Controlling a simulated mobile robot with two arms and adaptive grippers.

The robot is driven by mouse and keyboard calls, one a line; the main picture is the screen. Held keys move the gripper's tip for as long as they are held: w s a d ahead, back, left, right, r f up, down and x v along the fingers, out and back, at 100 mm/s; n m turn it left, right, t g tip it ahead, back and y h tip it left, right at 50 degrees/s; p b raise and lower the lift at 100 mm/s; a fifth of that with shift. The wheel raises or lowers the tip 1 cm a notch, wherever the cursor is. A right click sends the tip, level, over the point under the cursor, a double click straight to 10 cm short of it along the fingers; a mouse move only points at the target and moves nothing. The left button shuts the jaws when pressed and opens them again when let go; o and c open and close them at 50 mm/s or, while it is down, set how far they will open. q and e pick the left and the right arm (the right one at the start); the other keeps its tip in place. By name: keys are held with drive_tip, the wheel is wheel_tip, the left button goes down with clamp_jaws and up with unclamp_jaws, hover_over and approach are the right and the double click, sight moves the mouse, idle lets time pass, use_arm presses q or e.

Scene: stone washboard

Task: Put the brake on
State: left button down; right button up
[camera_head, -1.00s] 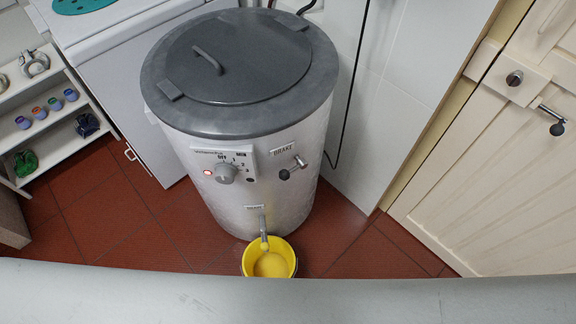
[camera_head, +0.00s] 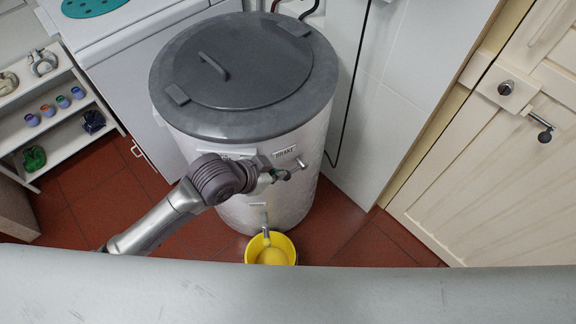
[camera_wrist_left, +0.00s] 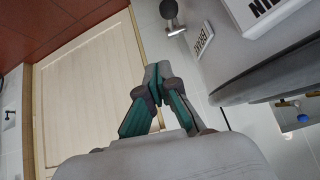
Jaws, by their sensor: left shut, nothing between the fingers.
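The grey-lidded spin dryer (camera_head: 245,75) stands upright with a "BRAKE" label (camera_head: 285,152) on its front. The brake lever (camera_head: 301,163) sits just below the label, with its knob end partly hidden by my gripper. In the left wrist view the lever's dark round knob (camera_wrist_left: 169,9) is at the top edge, beside the label (camera_wrist_left: 203,40). My left gripper (camera_head: 281,176) is shut and empty, right by the lever. In the wrist view its closed fingertips (camera_wrist_left: 158,70) point towards the knob and look apart from it. My arm hides the dial. My right gripper is not in view.
A yellow bucket (camera_head: 271,257) stands on the red floor under the dryer's spout (camera_head: 265,226). A white cabinet and a shelf (camera_head: 70,117) with small items are at left. A cream door with a handle (camera_head: 541,122) is at right.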

use_arm(q)
drive_tip(key=w, duration=0.1)
drive_tip(key=w+m, duration=0.2)
drive_tip(key=shift+a+r, duration=0.25)
drive_tip(key=shift+r, duration=0.15)
drive_tip(key=shift+d+f, duration=0.1)
hover_over(288, 174)
drive_tip(key=d, duration=0.2)
wheel_tip(288, 174, down, 7)
drive_tip(key=shift+w+a+f+p, duration=0.1)
drive_tip(key=shift+a+f+p, duration=0.2)
drive_tip(key=shift+f, duration=0.3)
drive_tip(key=shift+w+a+f+p, duration=0.15)
drive_tip(key=shift+a+f, duration=0.15)
drive_tip(key=shift+f, duration=0.25)
drive_tip(key=shift+s+a+f, duration=0.3)
drive_tip(key=shift+a+f, duration=0.15)
drive_tip(key=shift+f, duration=0.15)
